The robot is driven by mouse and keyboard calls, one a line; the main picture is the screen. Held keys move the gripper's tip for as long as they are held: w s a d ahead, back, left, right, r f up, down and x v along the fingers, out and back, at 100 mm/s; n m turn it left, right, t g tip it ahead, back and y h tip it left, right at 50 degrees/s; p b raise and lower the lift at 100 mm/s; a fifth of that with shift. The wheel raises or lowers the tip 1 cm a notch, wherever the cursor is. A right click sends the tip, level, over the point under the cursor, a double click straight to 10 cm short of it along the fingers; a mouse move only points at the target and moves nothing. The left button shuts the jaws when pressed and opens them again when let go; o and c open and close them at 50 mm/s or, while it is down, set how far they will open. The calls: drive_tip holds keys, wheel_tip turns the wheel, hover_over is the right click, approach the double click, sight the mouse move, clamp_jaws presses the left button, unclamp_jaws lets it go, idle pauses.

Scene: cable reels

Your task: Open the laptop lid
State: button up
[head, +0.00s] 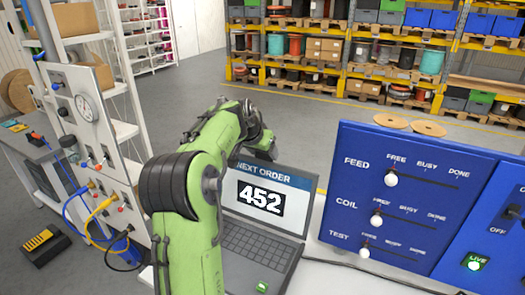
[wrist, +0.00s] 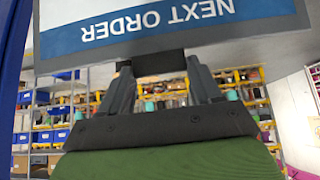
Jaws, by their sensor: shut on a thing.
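The laptop (head: 262,225) stands on a light table in the head view, its lid raised well up from the keyboard (head: 258,246). Its screen shows "NEXT ORDER" and "452". My green arm reaches past the left of the laptop and over behind the lid. In the wrist view the lid (wrist: 180,45) fills the top, upside down. My gripper (wrist: 158,68) is at the lid's top edge, its two fingers shut on a dark piece at the middle of that edge.
A blue panel (head: 400,200) with FEED, COIL and TEST sliders stands close to the right of the laptop. A white board with a gauge (head: 85,107) and cables stands at the left. Shelves (head: 370,60) are far behind, across open floor.

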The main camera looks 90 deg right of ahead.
drive_tip(key=o, duration=1.1)
drive_tip(key=shift+d+r, duration=0.1)
drive_tip(key=shift+r, duration=0.3)
drive_tip(key=o, duration=0.4)
drive_tip(key=shift+a, duration=0.2)
drive_tip(key=shift+f, duration=0.15)
drive_tip(key=b+v, duration=0.1)
drive_tip(key=v, duration=1.4)
drive_tip(key=shift+w+a+r, duration=0.15)
drive_tip(key=shift+a+r, duration=0.1)
drive_tip(key=shift+r, duration=0.05)
